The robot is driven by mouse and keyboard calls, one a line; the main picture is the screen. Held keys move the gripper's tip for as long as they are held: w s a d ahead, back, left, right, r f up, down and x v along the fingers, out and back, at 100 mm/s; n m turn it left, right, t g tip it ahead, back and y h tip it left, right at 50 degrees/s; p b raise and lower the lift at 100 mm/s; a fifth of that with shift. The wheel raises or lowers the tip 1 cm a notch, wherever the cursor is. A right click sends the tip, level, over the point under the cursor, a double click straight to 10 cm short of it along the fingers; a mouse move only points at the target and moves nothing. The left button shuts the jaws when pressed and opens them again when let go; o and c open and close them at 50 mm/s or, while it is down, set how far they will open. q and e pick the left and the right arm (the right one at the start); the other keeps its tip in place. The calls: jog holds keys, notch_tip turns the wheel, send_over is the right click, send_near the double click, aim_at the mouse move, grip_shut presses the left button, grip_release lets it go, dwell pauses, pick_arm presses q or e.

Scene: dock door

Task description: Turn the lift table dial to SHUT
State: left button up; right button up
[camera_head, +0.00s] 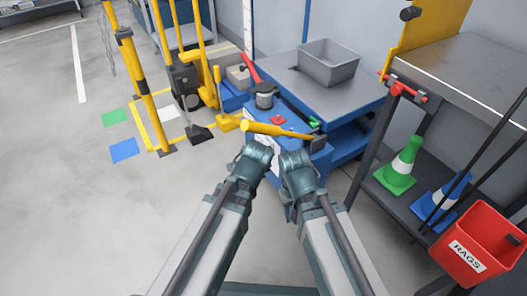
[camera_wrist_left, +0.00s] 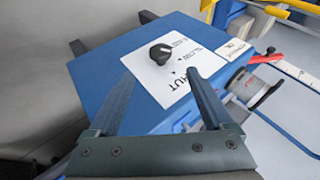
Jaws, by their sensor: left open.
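The dial is a black knob (camera_wrist_left: 160,53) on a white plate (camera_wrist_left: 178,85) in the left wrist view. The plate reads SHUT at its near right and SLOW further up; another word beyond is too small to read. I cannot tell which word the knob points to. The plate lies on a blue housing (camera_wrist_left: 110,58) of the lift table. My left gripper (camera_wrist_left: 160,75) is open, its fingers apart on either side of the plate, the knob beyond the tips and untouched. In the head view my left gripper (camera_head: 258,150) hides the dial. My right gripper (camera_head: 297,160) is close beside it; its jaws are unclear.
The lift table top (camera_head: 305,92) carries a grey bin (camera_head: 328,62). A yellow bar (camera_head: 270,129) lies just beyond my grippers. A shelf unit (camera_head: 465,75) with cones and a red RAGS bucket (camera_head: 478,245) stands right.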

pick_arm(q)
jog(key=shift+p+v, duration=0.35)
jog(key=shift+v, duration=0.7)
pick_arm(e)
jog(key=shift+s+d+r, duration=0.1)
jog(key=shift+s+r, duration=0.15)
jog(key=shift+r, duration=0.55)
